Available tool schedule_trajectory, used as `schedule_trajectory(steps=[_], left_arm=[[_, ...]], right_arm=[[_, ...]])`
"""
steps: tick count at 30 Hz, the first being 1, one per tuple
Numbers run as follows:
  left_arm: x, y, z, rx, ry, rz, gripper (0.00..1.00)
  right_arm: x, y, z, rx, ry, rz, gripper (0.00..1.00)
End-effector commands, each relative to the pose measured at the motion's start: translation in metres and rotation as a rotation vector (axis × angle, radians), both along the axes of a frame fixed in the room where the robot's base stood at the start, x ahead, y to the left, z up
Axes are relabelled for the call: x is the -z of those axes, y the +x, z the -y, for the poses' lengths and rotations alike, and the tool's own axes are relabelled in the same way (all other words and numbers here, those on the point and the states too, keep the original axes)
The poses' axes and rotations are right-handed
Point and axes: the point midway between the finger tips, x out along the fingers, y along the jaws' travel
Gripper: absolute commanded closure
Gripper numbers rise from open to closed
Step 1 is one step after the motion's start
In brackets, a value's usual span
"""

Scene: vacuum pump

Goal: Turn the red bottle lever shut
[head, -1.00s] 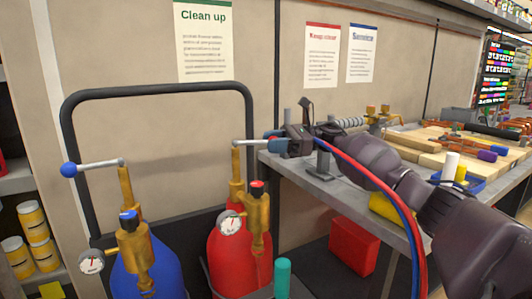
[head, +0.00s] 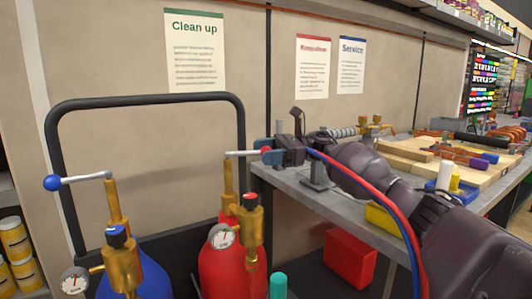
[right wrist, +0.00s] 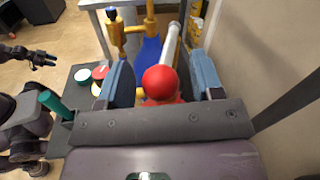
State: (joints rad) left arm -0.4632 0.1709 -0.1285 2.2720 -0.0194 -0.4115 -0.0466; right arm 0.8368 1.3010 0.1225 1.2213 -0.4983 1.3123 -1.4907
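The red bottle (head: 226,272) stands upright beside the blue bottle (head: 150,278). Its lever (head: 240,154) points right from the top of a brass stem and ends in a red ball knob (head: 266,150). My right gripper (head: 268,151) is at this knob. In the right wrist view the red knob (right wrist: 160,82) sits between the two blue fingers (right wrist: 163,82), with a gap on each side. A dark gripper, apparently my left one (right wrist: 30,56), shows small at the left of the right wrist view; its opening is unclear. The head view does not show it.
The blue bottle's lever (head: 82,180) points left. A black cart handle (head: 150,101) arches behind the bottles, near the wall. A pressure gauge (head: 222,236) is on the red bottle. A grey workbench (head: 335,207) lies under my right arm, with a red box (head: 349,258) below.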

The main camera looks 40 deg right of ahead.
Motion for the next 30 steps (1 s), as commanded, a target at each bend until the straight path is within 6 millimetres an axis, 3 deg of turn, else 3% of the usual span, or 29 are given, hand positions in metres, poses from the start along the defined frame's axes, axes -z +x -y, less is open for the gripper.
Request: schedule_trajectory(steps=[8, 21, 30], left_arm=[[0.0, 0.0, 0.0, -0.001, -0.001, -0.001, 0.57], [0.001, -0.001, -0.001, -0.003, -0.002, -0.005, 0.57], [0.001, -0.002, -0.001, -0.003, -0.002, -0.005, 0.57]], right_arm=[[0.0, -0.004, 0.008, 0.001, 0.0, -0.001, 0.4], [0.0, -0.027, 0.062, 0.002, 0.001, -0.001, 0.4], [0.0, -0.031, 0.069, 0.0, 0.0, 0.0, 0.4]])
